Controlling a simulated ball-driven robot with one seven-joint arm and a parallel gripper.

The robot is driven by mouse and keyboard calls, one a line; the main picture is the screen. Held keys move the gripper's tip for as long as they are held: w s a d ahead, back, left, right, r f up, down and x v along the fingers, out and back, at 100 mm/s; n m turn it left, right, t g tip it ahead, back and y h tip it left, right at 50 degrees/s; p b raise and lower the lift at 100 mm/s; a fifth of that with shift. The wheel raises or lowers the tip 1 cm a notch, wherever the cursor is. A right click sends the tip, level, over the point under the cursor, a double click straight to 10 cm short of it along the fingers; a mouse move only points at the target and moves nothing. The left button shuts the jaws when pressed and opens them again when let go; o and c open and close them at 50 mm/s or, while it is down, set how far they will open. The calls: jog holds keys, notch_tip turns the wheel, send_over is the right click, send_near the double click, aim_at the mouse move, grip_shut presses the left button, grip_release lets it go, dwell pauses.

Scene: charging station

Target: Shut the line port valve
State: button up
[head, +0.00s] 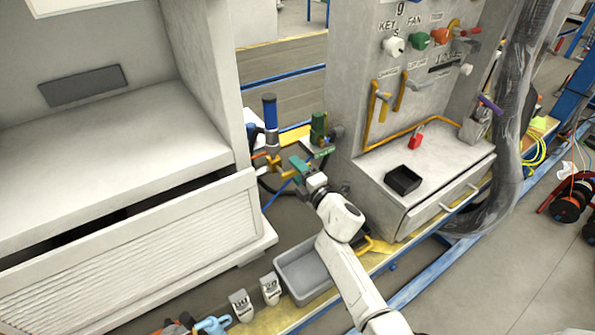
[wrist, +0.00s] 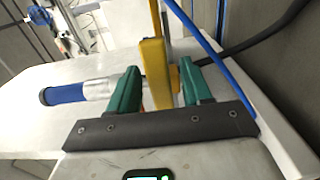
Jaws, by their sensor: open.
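A fitting with a blue-topped upright cylinder (head: 270,112) stands in the gap between the white cabinet and the grey panel. Yellow-orange parts (head: 274,162) show at its lower end, and I take these for the line port valve. My gripper (head: 298,166) is beside them. In the wrist view, a flat yellow lever (wrist: 154,72) lies between the two green fingers of my gripper (wrist: 159,80). The fingers are apart, with gaps beside the lever. The blue and white cylinder (wrist: 78,92) is left of the fingers. The lever's far end is out of view.
A green fitting (head: 319,128) stands just right of the valve. The white cabinet (head: 205,75) is close on the left. A grey bin (head: 305,273) lies below my arm. A blue hose (wrist: 200,40) and a dark hose (wrist: 255,40) run close to the right finger.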

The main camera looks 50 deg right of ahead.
jog(key=shift+s, duration=0.1)
jog(key=p+v, duration=0.1)
jog(key=v, duration=0.9)
jog(key=shift+s, duration=0.3)
jog(key=shift+a, duration=0.1)
jog(key=shift+r, duration=0.1)
jog(key=s+a+m+g+y+p, duration=0.2)
jog(key=s+a+m+g, duration=0.5)
jog(key=s, duration=0.4)
jog(key=s+a+m+g+y+p, duration=0.2)
jog(key=s+a+m+g+p, duration=0.2)
jog(key=s+a+m+g, duration=0.4)
jog(key=s+a+g, duration=0.1)
jog(key=s+a, duration=0.2)
jog(key=shift+s+a+f+y+p, duration=0.15)
jog(key=shift+s+f+y+p, duration=0.2)
jog(key=shift+s+f+y, duration=0.05)
